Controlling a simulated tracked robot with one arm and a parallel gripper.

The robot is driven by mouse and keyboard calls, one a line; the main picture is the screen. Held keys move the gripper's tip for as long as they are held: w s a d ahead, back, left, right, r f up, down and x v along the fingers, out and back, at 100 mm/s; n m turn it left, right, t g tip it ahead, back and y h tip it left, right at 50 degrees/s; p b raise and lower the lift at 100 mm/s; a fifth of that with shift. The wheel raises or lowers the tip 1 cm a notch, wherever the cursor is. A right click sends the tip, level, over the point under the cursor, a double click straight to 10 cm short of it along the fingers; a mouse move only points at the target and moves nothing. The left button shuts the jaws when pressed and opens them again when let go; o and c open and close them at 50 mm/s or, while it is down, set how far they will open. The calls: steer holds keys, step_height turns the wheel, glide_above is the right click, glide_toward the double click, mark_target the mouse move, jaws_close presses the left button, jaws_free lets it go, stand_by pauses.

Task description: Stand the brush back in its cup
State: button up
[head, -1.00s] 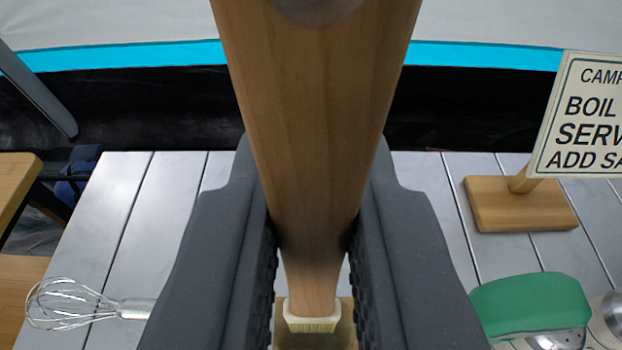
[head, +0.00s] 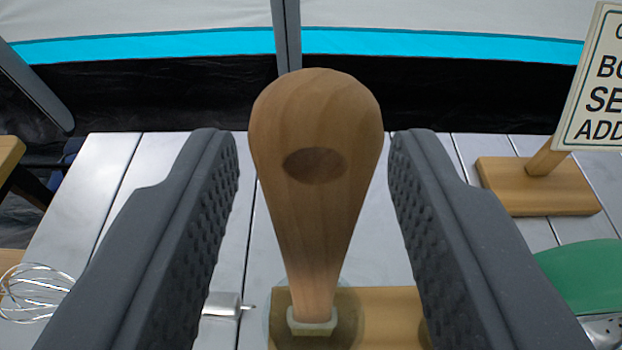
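The brush (head: 315,190) stands upright between my fingers, its wide wooden handle end with a dark oval mark toward me. Its pale collar (head: 311,322) is at the bottom; the bristles are barely visible. A faint, see-through round outline, seemingly the clear cup (head: 278,322), surrounds the brush's lower end; its base is cut off by the frame. My gripper (head: 315,150) is open, with a gap between the handle and each finger pad.
A wooden board (head: 385,310) lies under the brush on the grey slatted table (head: 100,190). A wire whisk (head: 35,295) lies left, partly behind my left finger. A sign on a wooden stand (head: 540,195) and a green-topped object (head: 590,275) are at right.

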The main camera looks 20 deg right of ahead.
steer(key=b+v, duration=0.7)
steer(key=v, duration=0.6)
steer(key=shift+s+b, duration=0.35)
steer(key=shift+b, duration=0.05)
stand_by(0.3)
steer(key=shift+a+r, duration=0.1)
steer(key=shift+r, duration=0.1)
stand_by(0.7)
